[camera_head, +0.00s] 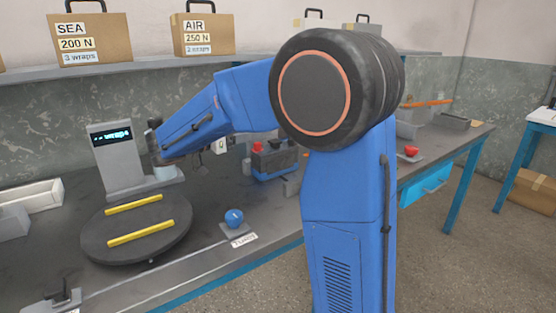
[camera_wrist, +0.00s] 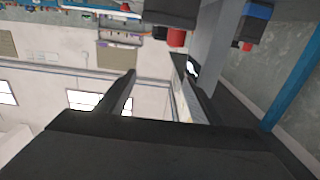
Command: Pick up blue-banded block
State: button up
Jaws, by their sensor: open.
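A dark block with a blue band (camera_head: 272,166) and a red cap on top stands on the bench, right of my forearm, in the head view. In the wrist view, which is turned over, a dark block with a blue band (camera_wrist: 257,13) hangs at the top edge, partly cut off. A plain dark block (camera_wrist: 170,12) with a red cap is left of it. My gripper (camera_wrist: 155,68) is open, with nothing between its fingers. In the head view my wrist is close to the grey display unit (camera_head: 118,163), left of the block and apart from it; the fingers are unclear there.
A round dark turntable (camera_head: 105,250) with two yellow strips is at the front left. A blue ball-shaped knob (camera_head: 234,218) on a small base is near the bench edge. A red knob (camera_head: 411,151) is farther right. Labelled boxes (camera_head: 90,45) stand on the shelf above.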

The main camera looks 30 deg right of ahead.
aim_at(255, 152)
notch_tip(255, 152, down, 7)
jog(key=shift+f, duration=0.1)
jog(key=shift+d, duration=0.55)
jog(key=shift+w+d, duration=0.1)
jog(key=shift+d, duration=3.05)
jog(key=shift+r, duration=0.25)
grip_shut()
